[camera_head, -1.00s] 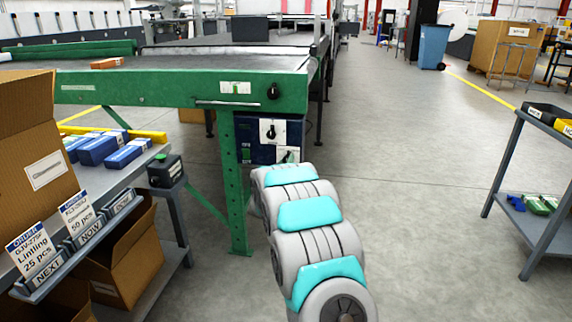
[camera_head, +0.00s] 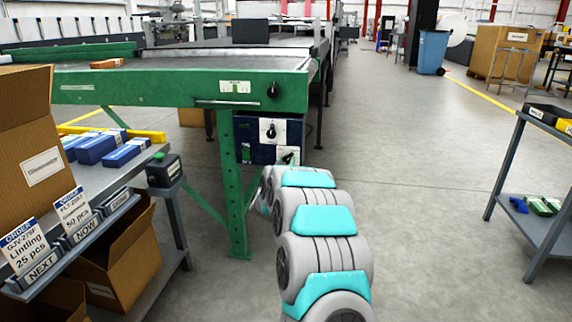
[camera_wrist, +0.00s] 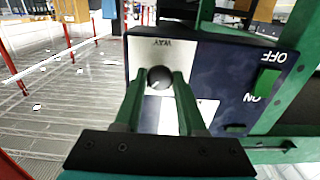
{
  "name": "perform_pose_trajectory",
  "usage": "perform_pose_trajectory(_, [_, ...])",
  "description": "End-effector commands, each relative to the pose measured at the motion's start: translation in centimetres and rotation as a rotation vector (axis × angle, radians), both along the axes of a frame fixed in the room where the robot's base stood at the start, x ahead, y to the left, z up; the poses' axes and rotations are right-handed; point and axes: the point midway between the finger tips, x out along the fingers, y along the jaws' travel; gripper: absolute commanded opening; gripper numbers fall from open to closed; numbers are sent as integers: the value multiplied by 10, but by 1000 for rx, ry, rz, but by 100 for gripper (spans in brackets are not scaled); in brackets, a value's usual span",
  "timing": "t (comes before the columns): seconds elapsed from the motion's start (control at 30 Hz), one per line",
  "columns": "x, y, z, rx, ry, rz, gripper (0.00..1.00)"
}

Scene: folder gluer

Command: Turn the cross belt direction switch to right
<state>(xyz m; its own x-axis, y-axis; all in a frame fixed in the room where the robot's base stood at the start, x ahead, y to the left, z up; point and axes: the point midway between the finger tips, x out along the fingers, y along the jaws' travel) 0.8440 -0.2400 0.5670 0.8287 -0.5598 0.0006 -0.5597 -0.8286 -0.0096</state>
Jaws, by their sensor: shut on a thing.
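The control box (camera_head: 252,128) is dark blue and hangs under the green table end in the head view. It has an upper white plate with a black knob (camera_head: 271,131) and a lower white plate with a black switch (camera_head: 289,157), partly behind my arm. In the wrist view, which is upside down, my gripper (camera_wrist: 160,85) has its two green fingers closed on the sides of a round black switch knob (camera_wrist: 159,77). The plate by it (camera_wrist: 175,48) shows the word "WAY". The knob's pointer direction is unclear. My gripper is hidden in the head view.
A green table leg (camera_head: 233,195) stands just left of the box. Another black knob (camera_head: 272,90) is on the table's side. A bench with blue boxes (camera_head: 103,148) is at left; open floor lies right.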

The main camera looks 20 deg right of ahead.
Motion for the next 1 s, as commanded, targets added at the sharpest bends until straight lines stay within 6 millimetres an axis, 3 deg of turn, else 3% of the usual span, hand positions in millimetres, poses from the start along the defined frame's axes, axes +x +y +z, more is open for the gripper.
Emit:
perform_pose_trajectory(0.4, [0,1,-1,7,-1,1,0])
perform_pose_trajectory(0.43, [0,1,-1,6,-2,1,42])
perform_pose_trajectory(0.5, [0,1,-1,6,-2,1,50])
perform_pose_trajectory(0.7, [0,0,0,6,-3,0,69])
perform_pose_trajectory(1.0, [-1,1,0,5,-2,0,69])
